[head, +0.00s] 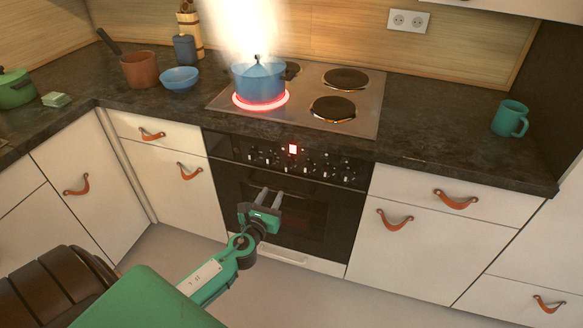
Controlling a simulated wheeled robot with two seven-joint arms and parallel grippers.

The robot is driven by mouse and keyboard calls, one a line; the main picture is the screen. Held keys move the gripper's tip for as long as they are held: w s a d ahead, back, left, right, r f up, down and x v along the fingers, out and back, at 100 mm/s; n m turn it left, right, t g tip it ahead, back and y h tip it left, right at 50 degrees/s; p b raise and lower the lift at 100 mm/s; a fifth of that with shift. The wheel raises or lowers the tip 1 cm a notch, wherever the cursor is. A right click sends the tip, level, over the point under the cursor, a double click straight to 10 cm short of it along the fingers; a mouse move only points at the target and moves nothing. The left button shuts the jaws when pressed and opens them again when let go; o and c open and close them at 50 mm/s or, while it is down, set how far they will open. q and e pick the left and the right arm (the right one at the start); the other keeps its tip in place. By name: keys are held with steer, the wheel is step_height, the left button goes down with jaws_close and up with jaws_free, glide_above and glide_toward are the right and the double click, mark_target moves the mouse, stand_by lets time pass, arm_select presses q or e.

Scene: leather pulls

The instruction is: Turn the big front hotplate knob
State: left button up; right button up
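The oven's dark control panel (300,163) holds a row of several small knobs around a lit red display (293,149). I cannot tell which knob belongs to the big front hotplate. The front left hotplate (261,104) glows red, with a steaming blue pot (258,80) on it. My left gripper (270,195) is in front of the oven door, below the panel and apart from the knobs. Its two fingers point up towards the panel with an empty gap between them. My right gripper is out of view.
The oven door (300,215) is shut below the panel. White drawers with leather pulls flank the oven, including one pull (395,219) at its right. On the dark worktop stand a brown pan (140,70), a blue bowl (180,79) and a teal mug (510,118).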

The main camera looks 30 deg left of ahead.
mark_target(286, 167)
arm_select(q)
steer(key=x, duration=1.2)
steer(key=shift+w+a+f, duration=0.1)
steer(key=shift+w+a, duration=0.05)
steer(key=shift+w, duration=0.05)
jaws_close()
